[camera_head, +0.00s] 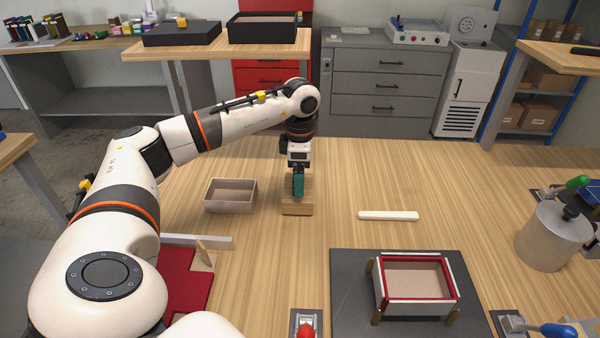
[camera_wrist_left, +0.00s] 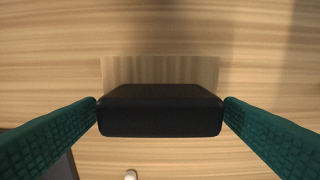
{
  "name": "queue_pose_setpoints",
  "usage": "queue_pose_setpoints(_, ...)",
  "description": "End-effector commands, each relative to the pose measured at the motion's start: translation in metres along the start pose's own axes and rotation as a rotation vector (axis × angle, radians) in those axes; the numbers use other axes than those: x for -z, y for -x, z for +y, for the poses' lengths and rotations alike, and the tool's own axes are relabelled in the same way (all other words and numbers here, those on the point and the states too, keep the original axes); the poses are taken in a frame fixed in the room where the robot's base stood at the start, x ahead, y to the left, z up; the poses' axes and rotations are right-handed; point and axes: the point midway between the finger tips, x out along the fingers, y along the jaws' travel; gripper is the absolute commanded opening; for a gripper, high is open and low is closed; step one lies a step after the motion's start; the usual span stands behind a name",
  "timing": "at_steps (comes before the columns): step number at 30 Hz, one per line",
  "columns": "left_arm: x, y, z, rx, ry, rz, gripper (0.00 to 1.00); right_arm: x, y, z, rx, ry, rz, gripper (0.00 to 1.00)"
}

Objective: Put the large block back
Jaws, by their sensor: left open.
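My left gripper (camera_head: 298,193), with teal fingers, points down over a wooden block or stand (camera_head: 297,210) on the table, left of centre in the head view. In the left wrist view its open fingers (camera_wrist_left: 160,106) stand on either side of a black block-like piece (camera_wrist_left: 160,118). The fingertips are very close to its ends; I cannot tell if they touch. Pale wood (camera_wrist_left: 160,70) shows behind the black piece. In the head view the fingers hide the black piece, so I cannot tell how it joins the wood. My right gripper is not in view.
An open tray-like box (camera_head: 231,195) stands left of the wooden piece. A white bar (camera_head: 388,216) lies to the right. A red-edged box (camera_head: 416,281) sits on a dark mat (camera_head: 348,310) at the front. A metal pot (camera_head: 550,238) stands far right. The table's back right is clear.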

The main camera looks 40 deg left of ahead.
Motion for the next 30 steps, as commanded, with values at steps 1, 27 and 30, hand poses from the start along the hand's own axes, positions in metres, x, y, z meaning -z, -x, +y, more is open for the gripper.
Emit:
queue_pose_setpoints(1,0.001,0.006,-0.001,0.003,0.0,0.003,0.9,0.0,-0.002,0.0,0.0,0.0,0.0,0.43)
queue_pose_setpoints(27,0.0,0.117,0.0,0.0,0.0,0.001,0.9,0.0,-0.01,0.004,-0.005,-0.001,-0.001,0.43)
queue_pose_setpoints(30,0.0,0.117,0.0,0.0,0.0,0.001,0.9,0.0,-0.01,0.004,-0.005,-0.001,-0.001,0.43)
